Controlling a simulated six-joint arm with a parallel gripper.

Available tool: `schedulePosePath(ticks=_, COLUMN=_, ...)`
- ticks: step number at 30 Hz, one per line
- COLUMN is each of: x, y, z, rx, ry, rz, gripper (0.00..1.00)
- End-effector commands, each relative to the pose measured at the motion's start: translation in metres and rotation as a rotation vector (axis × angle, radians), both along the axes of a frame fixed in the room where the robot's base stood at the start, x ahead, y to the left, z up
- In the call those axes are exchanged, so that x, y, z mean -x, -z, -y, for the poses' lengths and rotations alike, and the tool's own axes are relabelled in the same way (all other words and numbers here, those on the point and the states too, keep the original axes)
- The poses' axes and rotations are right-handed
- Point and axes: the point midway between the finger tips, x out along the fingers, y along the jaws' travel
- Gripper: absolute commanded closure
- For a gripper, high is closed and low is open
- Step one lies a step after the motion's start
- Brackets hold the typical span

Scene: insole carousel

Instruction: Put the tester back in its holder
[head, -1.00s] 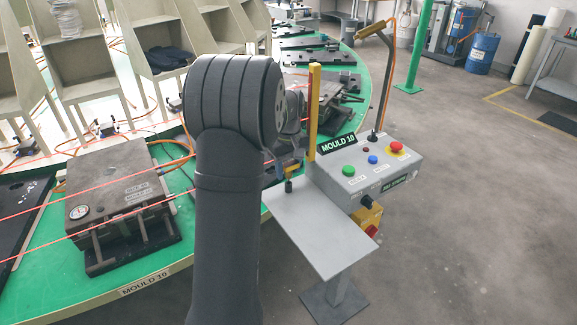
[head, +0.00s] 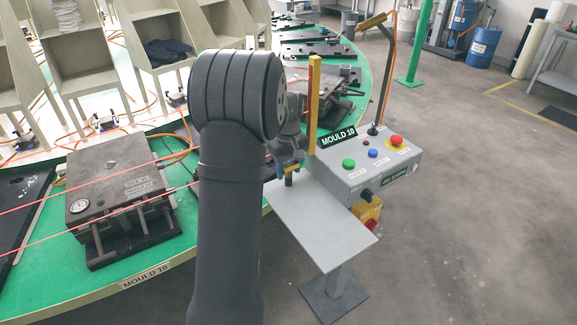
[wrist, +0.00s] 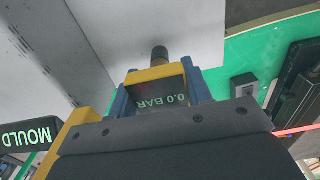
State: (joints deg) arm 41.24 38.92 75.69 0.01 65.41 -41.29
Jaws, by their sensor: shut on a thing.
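The tester (wrist: 160,88) has a yellow body and a dark display reading "0.0 BAR". In the wrist view it sits between the blue fingers of my gripper (wrist: 160,92), which is shut on it. Its dark round tip (wrist: 159,53) points away from the wrist camera. In the head view the tester (head: 291,170) shows small, tip down, above the inner end of the grey shelf (head: 325,235). I cannot tell whether the tip touches the shelf. I cannot make out the holder for certain; a grey-topped block (wrist: 244,86) stands on the green surface in the wrist view.
The control box (head: 372,165) with green, blue and red buttons stands right of my gripper. A yellow post (head: 313,105) rises close beside my gripper. A mould (head: 120,185) sits on the green carousel (head: 60,280) at left. Floor at right is open.

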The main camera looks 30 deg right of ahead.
Motion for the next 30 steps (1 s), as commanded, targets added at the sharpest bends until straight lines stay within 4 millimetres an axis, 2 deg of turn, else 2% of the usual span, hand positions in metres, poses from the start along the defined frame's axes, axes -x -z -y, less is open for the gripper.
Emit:
schedulePosePath(ticks=1, x=0.000, y=0.000, z=0.000, rx=0.000, ry=0.000, rz=0.000, gripper=0.49)
schedulePosePath(ticks=4, x=0.000, y=0.000, z=0.000, rx=0.000, ry=0.000, rz=0.000, gripper=0.30)
schedulePosePath(ticks=13, x=0.000, y=-0.001, z=0.000, rx=0.000, ry=0.000, rz=0.000, gripper=0.30)
schedulePosePath(ticks=17, x=0.000, y=-0.011, z=0.000, rx=0.002, ry=0.000, rz=0.002, gripper=0.30)
schedulePosePath(ticks=20, x=-0.001, y=-0.028, z=0.001, rx=0.003, ry=0.000, rz=0.004, gripper=0.30)
schedulePosePath(ticks=30, x=-0.001, y=-0.112, z=0.001, rx=0.003, ry=0.000, rz=0.004, gripper=0.30)
